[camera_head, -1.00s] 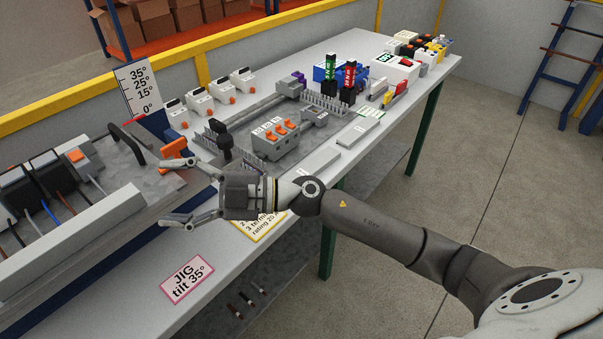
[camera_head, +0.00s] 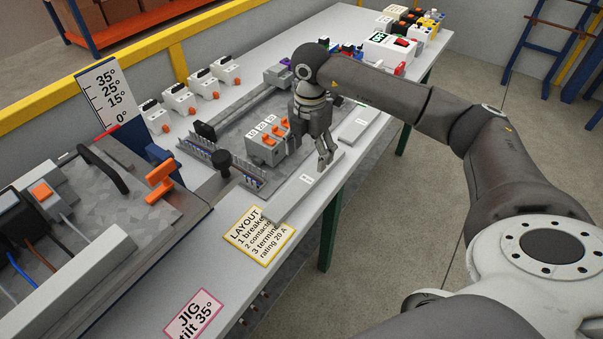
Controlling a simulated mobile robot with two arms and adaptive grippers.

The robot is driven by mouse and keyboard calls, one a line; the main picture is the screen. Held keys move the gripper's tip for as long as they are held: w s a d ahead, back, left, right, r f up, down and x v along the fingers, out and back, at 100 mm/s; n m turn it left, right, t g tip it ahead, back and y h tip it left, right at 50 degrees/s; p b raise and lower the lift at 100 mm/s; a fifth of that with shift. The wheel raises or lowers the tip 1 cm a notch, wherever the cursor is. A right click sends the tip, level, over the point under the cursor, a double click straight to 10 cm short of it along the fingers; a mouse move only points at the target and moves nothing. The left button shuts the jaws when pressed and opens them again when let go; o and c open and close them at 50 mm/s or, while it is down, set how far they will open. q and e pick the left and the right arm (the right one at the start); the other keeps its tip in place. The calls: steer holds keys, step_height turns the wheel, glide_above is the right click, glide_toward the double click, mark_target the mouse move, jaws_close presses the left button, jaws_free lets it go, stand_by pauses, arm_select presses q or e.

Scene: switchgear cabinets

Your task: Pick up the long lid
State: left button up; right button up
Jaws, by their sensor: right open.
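The long lid (camera_head: 288,195) is a flat light grey strip with a small white label, lying along the front edge of the table. A shorter similar lid (camera_head: 358,124) lies farther back to its right. My right gripper (camera_head: 325,163) points down over the right part of the long lid, with its fingers open and nothing visible between them. The fingertips are at or just above the lid; I cannot tell whether they touch it. The gripper hides part of the lid's far end. My left gripper is not in view.
A mounting plate with a grey breaker block with orange switches (camera_head: 268,143) stands just behind the long lid. The tilted jig (camera_head: 140,235) is at left.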

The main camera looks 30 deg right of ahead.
mark_target(307, 179)
steer(key=f, duration=0.1)
steer(key=s+f, duration=0.1)
steer(key=f, duration=0.1)
steer(key=shift+a+p, duration=0.1)
steer(key=shift+p, duration=0.2)
steer(key=shift+w+f, duration=0.15)
steer(key=shift+f, duration=0.05)
steer(key=f, duration=0.1)
steer(key=f+p, duration=0.1)
steer(key=f, duration=0.1)
steer(key=f+p, duration=0.1)
steer(key=f, duration=0.1)
steer(key=shift+w+a, duration=0.2)
steer(key=shift+w, duration=0.1)
steer(key=shift+f, duration=0.1)
steer(key=c, duration=1.1)
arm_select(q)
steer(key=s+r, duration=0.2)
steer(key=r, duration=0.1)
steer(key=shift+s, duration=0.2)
arm_select(e)
steer(key=shift+c, duration=0.3)
